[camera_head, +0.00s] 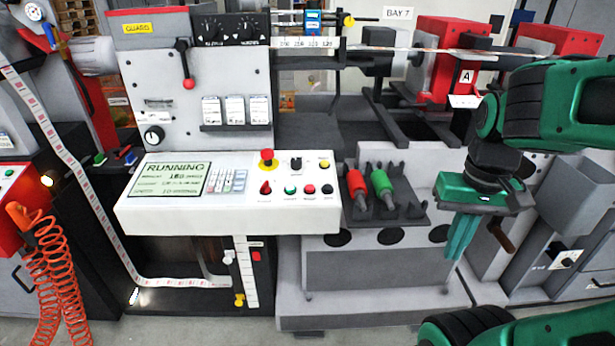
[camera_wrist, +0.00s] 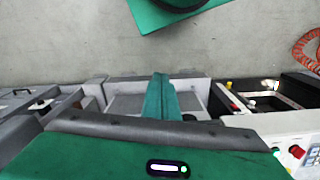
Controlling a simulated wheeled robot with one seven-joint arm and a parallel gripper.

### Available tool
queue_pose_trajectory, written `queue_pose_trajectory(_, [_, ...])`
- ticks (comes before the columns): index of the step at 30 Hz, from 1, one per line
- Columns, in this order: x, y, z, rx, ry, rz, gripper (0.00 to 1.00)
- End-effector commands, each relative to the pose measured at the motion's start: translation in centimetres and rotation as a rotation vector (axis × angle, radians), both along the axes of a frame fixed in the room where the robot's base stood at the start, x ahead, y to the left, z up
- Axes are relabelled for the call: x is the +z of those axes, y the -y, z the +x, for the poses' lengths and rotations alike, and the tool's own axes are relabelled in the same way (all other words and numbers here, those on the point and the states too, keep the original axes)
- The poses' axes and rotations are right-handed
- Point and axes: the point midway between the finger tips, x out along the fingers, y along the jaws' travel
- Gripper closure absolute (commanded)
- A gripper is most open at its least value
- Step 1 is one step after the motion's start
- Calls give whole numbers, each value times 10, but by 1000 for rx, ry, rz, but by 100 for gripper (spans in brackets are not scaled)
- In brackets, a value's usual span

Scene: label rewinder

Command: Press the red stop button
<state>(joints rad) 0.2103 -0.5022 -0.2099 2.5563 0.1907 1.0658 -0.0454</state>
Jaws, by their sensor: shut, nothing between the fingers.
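The white control panel (camera_head: 240,213) is in the middle of the head view. On it are a red mushroom-shaped button on a yellow base (camera_head: 267,157), a red knob (camera_head: 265,188) and a flat round red button (camera_head: 309,189). Their labels are too small to read. My gripper (camera_head: 455,250) is shut and empty, fingers pointing down, well to the right of the panel and touching no button. In the wrist view the shut fingers (camera_wrist: 159,95) are in the middle, and a red button (camera_wrist: 297,151) shows on the panel at the lower right.
The panel's screen (camera_head: 170,179) reads RUNNING. A dark rack (camera_head: 400,212) with a red and a green handled tool stands between the panel and my gripper. A black lever with a red knob (camera_head: 188,84) sticks out above the panel. Orange coiled hose (camera_head: 50,265) hangs at left.

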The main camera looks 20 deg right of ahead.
Motion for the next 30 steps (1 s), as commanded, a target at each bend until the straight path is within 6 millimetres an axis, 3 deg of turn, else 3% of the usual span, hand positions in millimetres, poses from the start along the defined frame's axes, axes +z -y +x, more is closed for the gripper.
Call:
queue_pose_trajectory(4, [26,-5,47,243,12,-32,100])
queue_pose_trajectory(8, [60,-27,120,634,26,-73,100])
queue_pose_trajectory(12, [93,-75,196,1083,41,-112,100])
queue_pose_trajectory(16, [114,-125,248,1430,54,-137,100])
queue_pose_trajectory(18, [122,-149,267,1568,61,-147,100])
queue_pose_trajectory(22, [130,-176,285,1728,69,-157,100])
queue_pose_trajectory(30, [132,-183,290,1776,71,-160,100])
